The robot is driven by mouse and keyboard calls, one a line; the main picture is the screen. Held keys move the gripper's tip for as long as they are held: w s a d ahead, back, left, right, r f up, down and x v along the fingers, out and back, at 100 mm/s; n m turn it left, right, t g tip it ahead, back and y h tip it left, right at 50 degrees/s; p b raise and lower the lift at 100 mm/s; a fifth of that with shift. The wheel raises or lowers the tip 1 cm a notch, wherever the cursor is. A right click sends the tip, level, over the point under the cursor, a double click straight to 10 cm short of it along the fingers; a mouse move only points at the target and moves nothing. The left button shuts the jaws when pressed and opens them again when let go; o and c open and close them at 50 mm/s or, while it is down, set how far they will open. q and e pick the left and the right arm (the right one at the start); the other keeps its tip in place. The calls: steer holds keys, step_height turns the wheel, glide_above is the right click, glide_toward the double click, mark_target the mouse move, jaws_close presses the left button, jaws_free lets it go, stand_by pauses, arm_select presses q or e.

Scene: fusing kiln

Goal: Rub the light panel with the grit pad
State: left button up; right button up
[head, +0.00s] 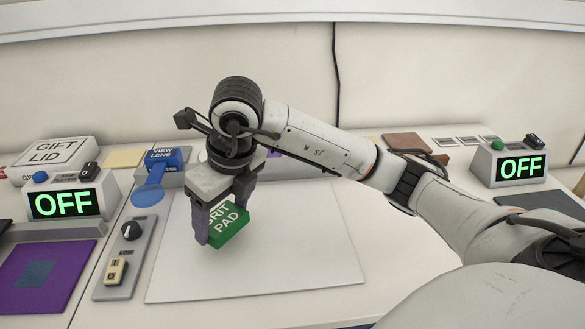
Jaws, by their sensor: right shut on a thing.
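The light panel (290,250) is a flat white square on the bench in the middle of the head view. My right gripper (222,226) reaches in from the right and points down over the panel's left part. It is shut on the green grit pad (231,224), which is tilted and marked in white letters. Part of the pad is hidden behind a finger. I cannot tell whether the pad's lower edge touches the panel. My left gripper is out of view.
A switch box with a knob (126,262) lies just left of the panel. A blue view lens (147,195) stands behind it. Display boxes reading OFF stand at left (64,203) and right (521,167). A purple mat (42,276) lies front left. The panel's right half is clear beneath my arm.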

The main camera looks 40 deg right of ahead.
steer(key=shift+r+p, duration=1.2)
steer(key=shift+r, duration=0.9)
